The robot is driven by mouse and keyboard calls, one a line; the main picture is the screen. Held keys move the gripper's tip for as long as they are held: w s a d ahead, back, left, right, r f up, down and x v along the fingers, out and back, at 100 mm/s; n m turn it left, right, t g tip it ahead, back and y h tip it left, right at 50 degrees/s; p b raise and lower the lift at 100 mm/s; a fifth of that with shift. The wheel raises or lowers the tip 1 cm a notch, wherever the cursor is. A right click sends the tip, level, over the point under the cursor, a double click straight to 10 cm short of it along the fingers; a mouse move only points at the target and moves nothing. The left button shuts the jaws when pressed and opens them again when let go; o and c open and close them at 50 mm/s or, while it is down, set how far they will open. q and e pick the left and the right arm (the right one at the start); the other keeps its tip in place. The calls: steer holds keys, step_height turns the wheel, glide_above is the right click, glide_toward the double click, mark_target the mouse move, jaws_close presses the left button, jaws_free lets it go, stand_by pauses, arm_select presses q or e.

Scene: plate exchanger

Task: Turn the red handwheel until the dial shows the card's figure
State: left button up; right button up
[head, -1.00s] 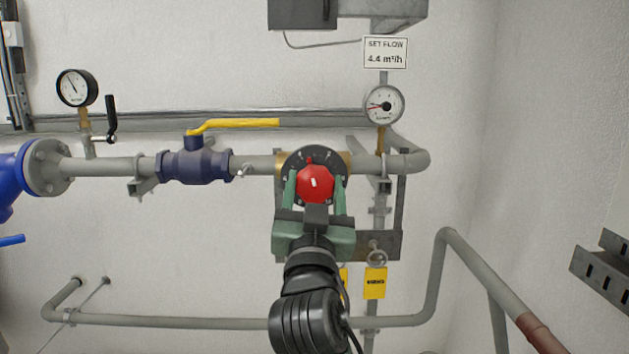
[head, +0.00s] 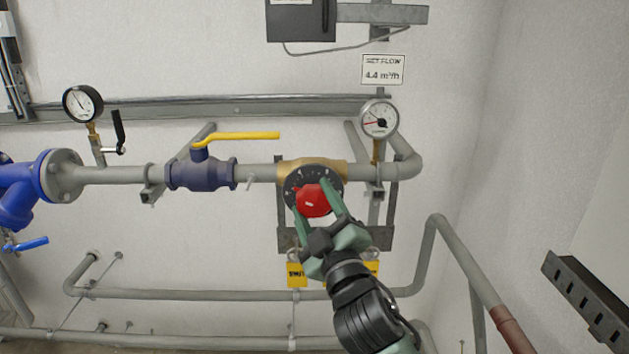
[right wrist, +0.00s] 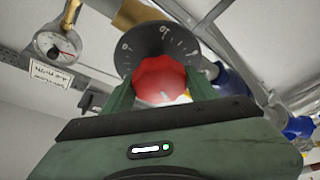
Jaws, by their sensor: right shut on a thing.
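The red handwheel (head: 312,200) sits in front of a dark scale disc (head: 298,184) on the brass valve body in the pipe. My right gripper (head: 318,204) has its green fingers on either side of the handwheel and is shut on it. The right wrist view also shows the handwheel (right wrist: 160,80) between the fingers, with a white mark low on its face. The dial (head: 379,118) stands above the pipe to the right; its red needle points left, and its figures are too small to read. The card (head: 383,70) above it reads "SET FLOW 4.4 m³/h". My left gripper is not in view.
A blue valve with a yellow lever (head: 235,136) is on the pipe to the left. A black-rimmed gauge (head: 82,103) stands further left. Yellow tags (head: 297,274) hang below the handwheel. A grey pipe (head: 200,294) runs low across the wall.

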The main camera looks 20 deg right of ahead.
steer(key=n+p, duration=0.2)
steer(key=r+n+g+y+p, duration=0.1)
steer(key=n+p, duration=0.1)
steer(key=shift+d+p, duration=0.1)
steer(key=shift+p, duration=0.3)
steer(key=shift+f+n+g+p, duration=0.15)
steer(key=shift+n+g+p, duration=0.15)
steer(key=shift+n+p, duration=0.45)
steer(key=shift+f+n+g+y, duration=0.1)
steer(key=shift+n+g+y, duration=0.25)
steer(key=shift+n, duration=0.6)
steer(key=shift+p, duration=0.3)
steer(key=o, duration=1.4)
steer(key=shift+c, duration=0.2)
steer(key=shift+w+f, duration=0.15)
